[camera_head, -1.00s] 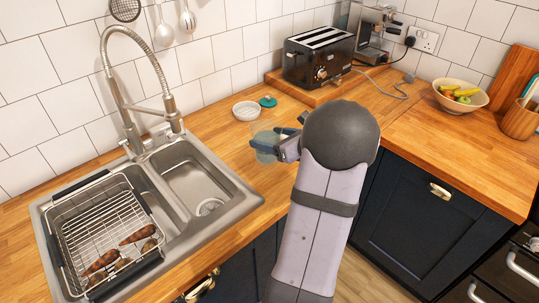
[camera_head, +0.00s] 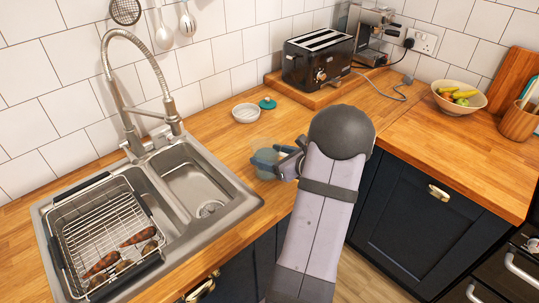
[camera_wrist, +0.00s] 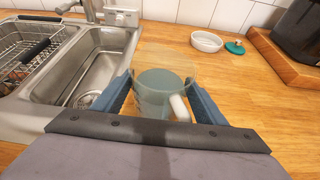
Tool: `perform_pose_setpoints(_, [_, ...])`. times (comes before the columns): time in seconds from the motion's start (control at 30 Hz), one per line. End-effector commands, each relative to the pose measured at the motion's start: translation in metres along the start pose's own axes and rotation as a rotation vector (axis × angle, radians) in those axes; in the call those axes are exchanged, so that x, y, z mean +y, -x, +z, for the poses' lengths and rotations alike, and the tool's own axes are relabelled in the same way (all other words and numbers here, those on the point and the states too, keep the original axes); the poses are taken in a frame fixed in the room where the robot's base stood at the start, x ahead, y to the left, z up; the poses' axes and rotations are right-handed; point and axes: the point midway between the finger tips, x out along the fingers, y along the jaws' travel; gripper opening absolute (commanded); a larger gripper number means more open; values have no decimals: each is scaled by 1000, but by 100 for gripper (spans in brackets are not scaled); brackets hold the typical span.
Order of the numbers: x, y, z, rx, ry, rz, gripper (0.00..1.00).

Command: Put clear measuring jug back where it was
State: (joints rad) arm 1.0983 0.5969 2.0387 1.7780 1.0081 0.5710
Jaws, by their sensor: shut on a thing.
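The clear measuring jug (camera_wrist: 158,88) is see-through with a pale handle on its right in the wrist view. It stands upright between the two blue fingers of my gripper (camera_wrist: 160,100), which is shut on it. In the head view the jug (camera_head: 265,158) shows at the counter to the right of the sink, partly hidden by my gripper (camera_head: 276,162). I cannot tell whether its base touches the wood.
The double sink (camera_head: 195,185) with a wire rack (camera_head: 105,215) holding brown items lies to the left. A white round dish (camera_head: 246,113) and a teal lid (camera_head: 267,103) sit behind the jug. A toaster (camera_head: 318,62) stands on a raised board. The counter between is clear.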

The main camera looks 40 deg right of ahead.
Motion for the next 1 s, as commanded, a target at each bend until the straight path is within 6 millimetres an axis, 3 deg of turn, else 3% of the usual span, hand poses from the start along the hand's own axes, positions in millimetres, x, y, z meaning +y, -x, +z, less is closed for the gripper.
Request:
perform_pose_setpoints(0.27, [0, -2, -3, -2, 1, 0, 31])
perform_pose_setpoints(0.3, [0, -1, -3, 0, 1, 0, 75])
perform_pose_setpoints(0.37, [0, -1, -3, 0, 0, 0, 84])
perform_pose_setpoints(0.8, [0, 2, 2, 0, 0, 0, 84])
perform_pose_setpoints(1.0, [-2, 27, 0, -1, 2, -5, 84])
